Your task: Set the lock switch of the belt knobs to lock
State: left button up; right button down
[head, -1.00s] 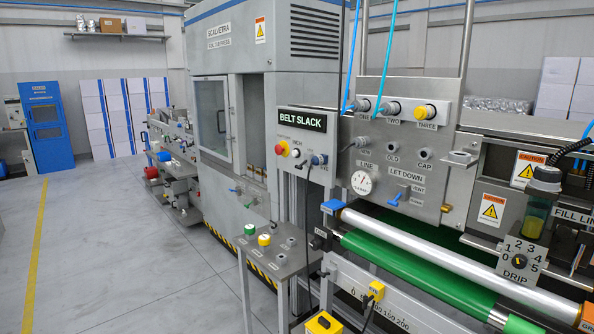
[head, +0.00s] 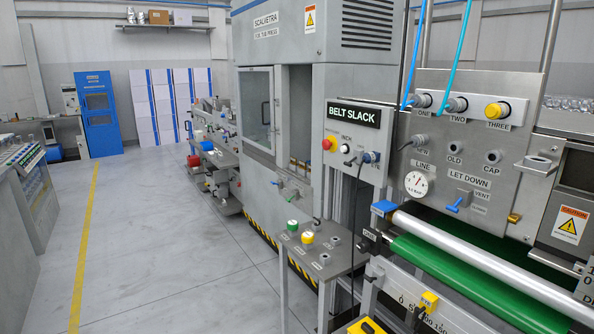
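The grey BELT SLACK panel (head: 357,150) stands right of centre, with a black sign on top. It carries a red and yellow button (head: 327,144), a small pale knob (head: 345,148) under an INCH label and a blue-grey control (head: 372,157) at its right. The green belt (head: 450,270) runs below, beside a silver roller (head: 490,262) with a blue end block (head: 383,208). I cannot tell which control is the lock switch; its lettering and setting are too small to read. Neither gripper is in view.
A small stand (head: 318,252) with green and yellow buttons stands before the panel. The tall SCALVETRA press (head: 270,110) is behind. A LET DOWN panel (head: 462,170) with a gauge is at the right. Another console (head: 28,190) is at the left edge. The floor (head: 170,260) between is clear.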

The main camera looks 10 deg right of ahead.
aim_at(348, 165)
jog(key=i+l+u, duration=0.2)
jog(key=i, duration=0.3)
jog(key=i+l+u, duration=0.15)
jog(key=i, duration=0.35)
jog(key=i+l+u, duration=0.2)
jog(key=i, duration=0.3)
